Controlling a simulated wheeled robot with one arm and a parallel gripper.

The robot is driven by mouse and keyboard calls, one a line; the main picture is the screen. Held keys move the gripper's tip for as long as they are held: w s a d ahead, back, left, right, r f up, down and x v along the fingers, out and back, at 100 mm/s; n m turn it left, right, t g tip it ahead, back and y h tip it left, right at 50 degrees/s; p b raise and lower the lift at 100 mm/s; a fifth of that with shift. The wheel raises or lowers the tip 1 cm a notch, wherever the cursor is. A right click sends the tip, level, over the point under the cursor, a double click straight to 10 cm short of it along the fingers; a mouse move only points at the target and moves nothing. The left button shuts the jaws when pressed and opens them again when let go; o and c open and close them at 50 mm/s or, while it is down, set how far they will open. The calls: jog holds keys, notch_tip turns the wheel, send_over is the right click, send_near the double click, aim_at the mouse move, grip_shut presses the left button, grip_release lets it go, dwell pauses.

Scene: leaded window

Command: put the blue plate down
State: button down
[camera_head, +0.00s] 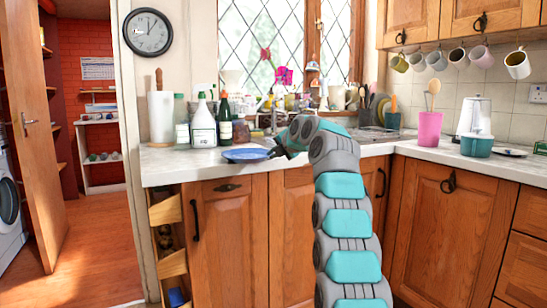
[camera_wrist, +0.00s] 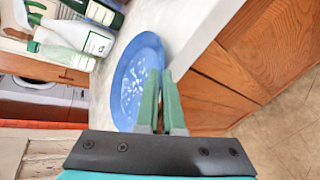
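The blue plate (camera_head: 245,155) lies flat at or just above the front edge of the counter in the head view; I cannot tell whether it touches. In the wrist view the plate (camera_wrist: 128,92) shows its pale speckled middle. My gripper (camera_head: 278,152) is at the plate's right side. In the wrist view its two green fingers (camera_wrist: 161,85) are close together, one on each side of the plate's rim, and appear shut on it.
The pale counter (camera_head: 205,174) has bottles (camera_head: 203,124) and a paper roll (camera_head: 161,117) behind the plate. The pink cup (camera_head: 430,128) and a teal-based pot (camera_head: 477,145) stand at the right. The right front counter is mostly clear.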

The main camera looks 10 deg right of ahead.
jog(key=c, duration=1.5)
grip_release()
jog(key=shift+f, duration=0.15)
jog(key=o, duration=0.5)
jog(key=shift+c, duration=0.2)
jog(key=b+v, duration=0.4)
jog(key=v, duration=0.8)
jog(key=shift+r, duration=0.25)
